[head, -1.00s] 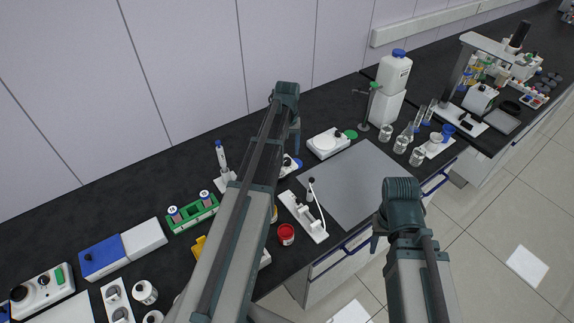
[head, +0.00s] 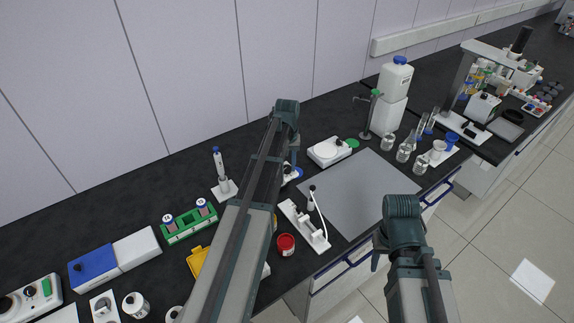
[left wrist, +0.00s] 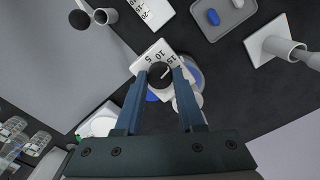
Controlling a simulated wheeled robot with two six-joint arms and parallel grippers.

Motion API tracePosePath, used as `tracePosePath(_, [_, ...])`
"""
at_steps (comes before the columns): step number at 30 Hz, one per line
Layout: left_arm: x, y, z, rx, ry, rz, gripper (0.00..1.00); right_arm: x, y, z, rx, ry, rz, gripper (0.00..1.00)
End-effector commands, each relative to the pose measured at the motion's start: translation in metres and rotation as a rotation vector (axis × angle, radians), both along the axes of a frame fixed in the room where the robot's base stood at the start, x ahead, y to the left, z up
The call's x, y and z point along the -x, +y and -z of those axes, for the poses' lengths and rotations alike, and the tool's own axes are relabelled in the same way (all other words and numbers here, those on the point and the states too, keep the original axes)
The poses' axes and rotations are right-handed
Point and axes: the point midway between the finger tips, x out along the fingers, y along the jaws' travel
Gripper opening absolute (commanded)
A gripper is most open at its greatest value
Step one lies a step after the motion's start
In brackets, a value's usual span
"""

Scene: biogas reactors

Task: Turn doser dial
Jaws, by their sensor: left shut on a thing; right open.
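The doser (head: 291,174) is a small white and blue device on the black bench, partly hidden behind my left arm in the head view. In the left wrist view its black round dial (left wrist: 159,75) has a white pointer line, beside a white scale plate (left wrist: 152,55) marked 5, 10, 15. My left gripper (left wrist: 160,80) reaches down over it, its two blue fingers shut on the dial from both sides. My left fingertips are mostly hidden in the head view. My right gripper (head: 378,262) is open and empty, in front of the bench edge.
A grey mat (head: 365,190) lies to the right of the doser. A white stand with a lever (head: 303,224) and a red-lidded jar (head: 286,244) are close in front. A white hotplate-like device (head: 330,152) stands behind; a green tube rack (head: 190,224) is left.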

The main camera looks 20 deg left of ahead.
Motion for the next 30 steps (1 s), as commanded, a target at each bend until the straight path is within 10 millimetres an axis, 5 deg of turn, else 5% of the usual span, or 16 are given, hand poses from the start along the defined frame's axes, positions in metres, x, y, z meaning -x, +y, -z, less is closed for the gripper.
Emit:
tracePosePath(14, [0.0001,0.0,0.0001,0.0,0.0,-0.055,0.0,0.0,0.0,0.0001,0.0,0.0,0.0,0.5])
tracePosePath(30, [0.0001,0.0,0.0001,0.0,0.0,-0.455,0.0,0.0,0.0,0.0001,0.0,0.0,0.0,0.5])
